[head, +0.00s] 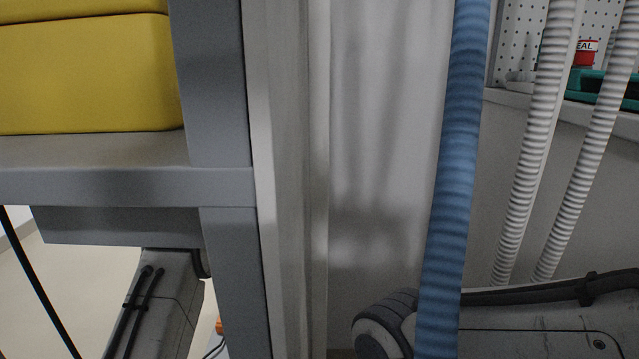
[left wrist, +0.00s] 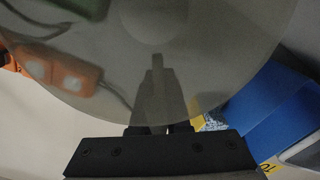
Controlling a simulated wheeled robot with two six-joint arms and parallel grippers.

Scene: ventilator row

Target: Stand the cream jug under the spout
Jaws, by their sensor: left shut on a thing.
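In the left wrist view, a large, round, grey-beige, see-through or glossy thing (left wrist: 215,55) fills the upper middle. My left gripper (left wrist: 157,75) reaches up against it from the bottom and is shut on it. Its fingers show dimly through or in the surface. I cannot tell for sure whether this is the cream jug. No spout can be made out in either view. Neither gripper shows in the head view, and my right gripper is out of sight.
In the head view, a grey shelf (head: 110,187) with yellow boxes (head: 85,85) stands at left. A blue ribbed hose (head: 455,170) and white ribbed hoses (head: 530,150) hang at right. A blue thing (left wrist: 270,110) lies at right in the left wrist view.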

